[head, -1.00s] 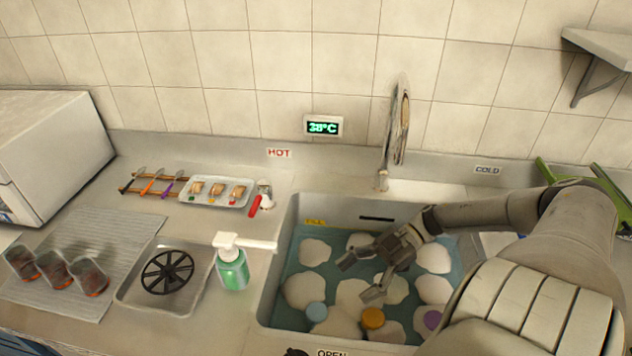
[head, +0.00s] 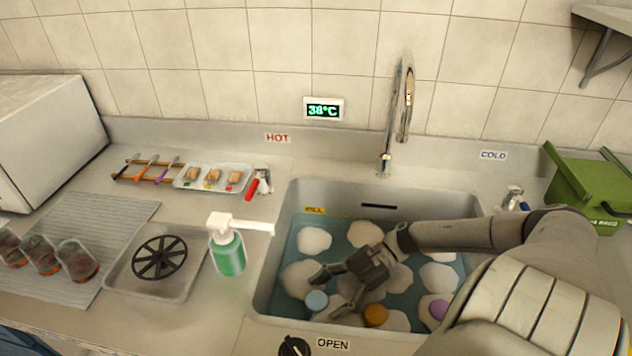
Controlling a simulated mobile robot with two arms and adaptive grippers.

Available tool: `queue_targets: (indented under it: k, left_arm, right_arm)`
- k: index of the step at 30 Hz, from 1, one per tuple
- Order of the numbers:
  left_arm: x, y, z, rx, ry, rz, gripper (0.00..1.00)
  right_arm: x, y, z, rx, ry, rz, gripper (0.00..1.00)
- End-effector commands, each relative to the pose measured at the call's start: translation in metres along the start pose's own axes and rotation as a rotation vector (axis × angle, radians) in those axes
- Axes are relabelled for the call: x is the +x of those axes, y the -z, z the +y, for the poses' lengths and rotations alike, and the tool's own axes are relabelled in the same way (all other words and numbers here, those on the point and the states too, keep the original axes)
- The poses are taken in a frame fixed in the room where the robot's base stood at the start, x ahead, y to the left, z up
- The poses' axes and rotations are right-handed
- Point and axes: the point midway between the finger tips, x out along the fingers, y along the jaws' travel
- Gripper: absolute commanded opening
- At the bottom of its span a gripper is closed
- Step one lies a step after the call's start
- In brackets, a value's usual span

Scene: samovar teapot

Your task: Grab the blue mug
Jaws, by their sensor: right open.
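A light blue round shape (head: 317,300), which I take as the blue mug, shows in the sink among white foam patches. Its lower part is hidden by water and foam. My right gripper (head: 328,295) is open over the sink, with its two fingers pointing left. One fingertip is just above the blue shape in the picture and the other is just right of it. I cannot tell whether they touch it. My left gripper is not in view.
An orange round shape (head: 376,315) and a purple one (head: 438,309) are also in the sink (head: 262,295). The faucet (head: 398,115) stands behind it. A green soap bottle (head: 228,254) stands left of the sink. A green bin (head: 588,190) stands at the right.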

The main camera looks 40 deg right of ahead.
Motion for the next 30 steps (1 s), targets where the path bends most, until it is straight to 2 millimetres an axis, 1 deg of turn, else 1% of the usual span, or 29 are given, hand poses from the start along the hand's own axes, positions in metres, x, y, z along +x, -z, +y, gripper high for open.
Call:
queue_targets:
  k: [1,3,6,9,15,27,30]
  left_arm:
    - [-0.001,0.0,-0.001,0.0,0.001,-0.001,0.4]
    - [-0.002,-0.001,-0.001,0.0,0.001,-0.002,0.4]
    - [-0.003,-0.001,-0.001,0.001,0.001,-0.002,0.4]
    - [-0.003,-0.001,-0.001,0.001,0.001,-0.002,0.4]
    - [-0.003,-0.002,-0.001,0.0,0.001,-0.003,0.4]
    - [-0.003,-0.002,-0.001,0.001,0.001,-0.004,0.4]
    - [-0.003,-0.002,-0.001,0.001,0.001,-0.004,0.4]
  right_arm:
    - [0.009,0.003,0.003,-0.002,-0.002,0.007,0.73]
    - [0.02,0.002,0.004,0.0,-0.001,0.006,0.73]
    - [0.03,0.002,0.004,-0.001,-0.001,0.005,0.73]
    - [0.035,0.001,0.003,-0.001,0.0,0.001,0.73]
    - [0.035,0.001,0.003,0.0,0.0,0.001,0.73]
    - [0.034,0.001,0.003,0.0,-0.001,0.001,0.22]
    - [0.034,0.001,0.003,0.0,-0.001,0.001,0.21]
